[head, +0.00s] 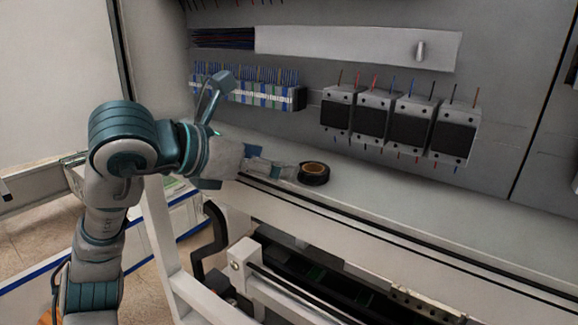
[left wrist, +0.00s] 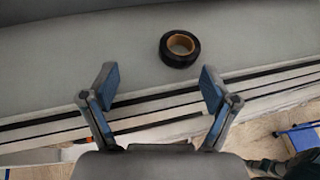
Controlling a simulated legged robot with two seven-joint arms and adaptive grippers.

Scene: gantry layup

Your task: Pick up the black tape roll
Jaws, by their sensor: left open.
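The black tape roll (head: 314,174) lies flat on the grey ledge (head: 400,205) below the panel, with a tan core showing. It also shows in the left wrist view (left wrist: 180,48), ahead of the fingers and a little right of centre. My left gripper (head: 275,168) reaches in from the left and is just left of the roll in the head view. In the left wrist view my left gripper (left wrist: 160,88) has its two blue-padded fingers wide apart with nothing between them. The roll is beyond the fingertips, not between them. My right gripper is in neither view.
The back panel carries a row of black-faced modules (head: 390,120) and a terminal strip (head: 250,90) with blue wires above the ledge. The ledge is clear to the right of the roll. A rail mechanism (head: 300,275) lies below its front edge.

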